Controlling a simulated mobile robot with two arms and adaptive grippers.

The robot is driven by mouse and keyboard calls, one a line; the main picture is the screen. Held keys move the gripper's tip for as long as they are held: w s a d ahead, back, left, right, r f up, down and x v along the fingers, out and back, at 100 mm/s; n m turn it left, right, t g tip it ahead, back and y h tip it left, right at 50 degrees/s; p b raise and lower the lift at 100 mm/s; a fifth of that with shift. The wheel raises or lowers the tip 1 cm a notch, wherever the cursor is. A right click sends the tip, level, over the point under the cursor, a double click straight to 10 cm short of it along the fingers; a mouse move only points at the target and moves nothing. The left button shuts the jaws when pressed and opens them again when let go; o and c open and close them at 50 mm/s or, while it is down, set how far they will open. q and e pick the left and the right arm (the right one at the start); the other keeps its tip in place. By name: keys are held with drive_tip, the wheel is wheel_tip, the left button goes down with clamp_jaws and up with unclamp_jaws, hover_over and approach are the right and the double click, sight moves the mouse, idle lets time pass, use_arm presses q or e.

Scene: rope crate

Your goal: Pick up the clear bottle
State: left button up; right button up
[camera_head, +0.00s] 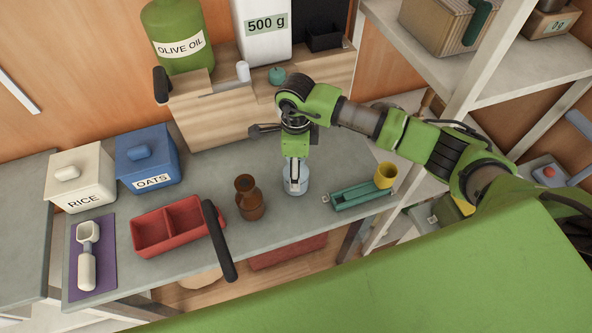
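The clear bottle (303,183), pale bluish, stands upright on the grey counter, right of a brown bottle. My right gripper (294,186) comes down from above, its fingers pointing down at the clear bottle and overlapping it in the head view. The gripper and wrist hide the bottle's top and part of its front. Whether the fingers are closed on it does not show. My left gripper is not in view.
A red divided tray (151,233) lies further left. A green tray (361,194) and yellow cup (386,175) are to the right. A wooden crate (206,117) stands behind. A dark bar (218,240) crosses the counter's front edge.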

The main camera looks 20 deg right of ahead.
drive_tip(key=shift+f, duration=0.5)
drive_tip(key=c, duration=1.5)
drive_tip(key=shift+r, duration=0.1)
drive_tip(key=shift+w+r, duration=0.1)
drive_tip(key=shift+r, duration=0.4)
drive_tip(key=s+a+r+b, duration=0.1)
drive_tip(key=s+r+b, duration=0.1)
drive_tip(key=s+r, duration=0.2)
drive_tip(key=s+a+r+b, duration=0.1)
drive_tip(key=s+a+r, duration=0.1)
drive_tip(key=s+r, duration=0.2)
drive_tip(key=s+a+r+b, duration=0.1)
drive_tip(key=s+r+b, duration=0.1)
drive_tip(key=s+r, duration=0.2)
drive_tip(key=shift+s+a+b, duration=0.3)
drive_tip(key=shift+s+b, duration=0.05)
drive_tip(key=shift+s, duration=0.35)
